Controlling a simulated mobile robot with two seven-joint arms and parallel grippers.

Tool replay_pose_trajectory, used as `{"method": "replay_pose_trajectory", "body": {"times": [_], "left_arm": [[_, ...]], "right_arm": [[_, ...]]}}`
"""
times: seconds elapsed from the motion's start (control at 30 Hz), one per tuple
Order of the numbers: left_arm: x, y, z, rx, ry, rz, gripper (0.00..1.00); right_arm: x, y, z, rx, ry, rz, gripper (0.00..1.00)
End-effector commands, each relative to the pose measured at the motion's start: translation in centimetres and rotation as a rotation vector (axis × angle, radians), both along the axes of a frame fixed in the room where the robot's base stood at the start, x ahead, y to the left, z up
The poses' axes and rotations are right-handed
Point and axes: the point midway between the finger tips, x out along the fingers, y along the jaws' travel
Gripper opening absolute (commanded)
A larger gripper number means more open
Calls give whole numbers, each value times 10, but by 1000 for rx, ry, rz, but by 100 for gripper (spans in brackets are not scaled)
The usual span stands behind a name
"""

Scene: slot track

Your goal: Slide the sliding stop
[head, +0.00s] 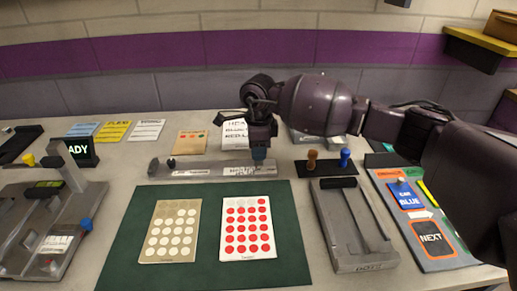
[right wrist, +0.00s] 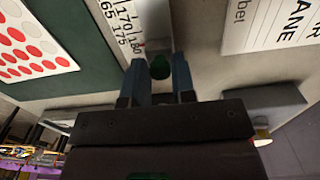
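A long grey rail (head: 215,172) with a printed scale lies behind the green mat. A small dark knob (head: 171,162) stands near its left end. My right gripper (head: 259,154) points down over the rail's right end. In the right wrist view, its two bluish fingers (right wrist: 160,75) are apart, with a green knob (right wrist: 160,67) between them and gaps on both sides. The scale (right wrist: 122,22) beside it shows 165 to 180. I cannot tell which part is the sliding stop. My left gripper is not in view.
The mat (head: 130,265) holds two dotted cards. A grey slotted block (head: 365,258) with a black bar (head: 338,183) stands right of it. A grey fixture (head: 85,205) is at left.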

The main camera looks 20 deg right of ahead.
Motion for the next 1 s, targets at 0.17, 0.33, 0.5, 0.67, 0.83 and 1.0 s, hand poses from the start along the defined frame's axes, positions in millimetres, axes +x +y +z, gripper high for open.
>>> {"method": "replay_pose_trajectory", "body": {"times": [0.17,0.33,0.5,0.67,0.83,1.0], "left_arm": [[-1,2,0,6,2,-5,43],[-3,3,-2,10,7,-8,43],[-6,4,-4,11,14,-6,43],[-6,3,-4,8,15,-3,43],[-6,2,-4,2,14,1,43],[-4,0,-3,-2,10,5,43]], "right_arm": [[0,0,0,0,0,0,0],[0,0,0,0,0,0,0],[4,12,1,1,0,1,0],[4,14,0,0,0,-1,0],[4,14,0,0,0,-1,26],[4,14,0,0,0,-1,46]]}}
